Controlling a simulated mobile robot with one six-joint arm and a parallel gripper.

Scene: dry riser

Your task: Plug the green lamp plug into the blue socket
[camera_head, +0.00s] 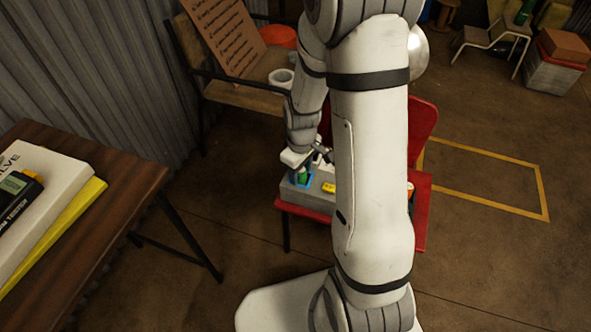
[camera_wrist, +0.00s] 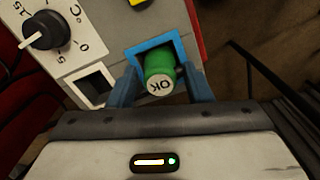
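The green plug (camera_wrist: 160,76), marked "OK" on its end, sits at the blue-framed socket (camera_wrist: 137,51) in the wrist view. The blue frame surrounds its far side; how deep the plug is seated cannot be told. My gripper (camera_wrist: 162,88) has one blue finger on each side of the plug. The fingers look close to its sides, but contact is not clear. In the head view the green plug (camera_head: 303,174) and blue socket (camera_head: 298,183) show small under my gripper (camera_head: 305,162), on a grey box on a red chair.
The grey box (camera_head: 290,192) also carries a yellow part (camera_head: 328,187). Beside the blue socket is a white-framed opening (camera_wrist: 94,84) and a panel with a black temperature dial (camera_wrist: 43,30). The red chair (camera_head: 422,190) holds the box. A wooden table (camera_head: 110,190) stands at left.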

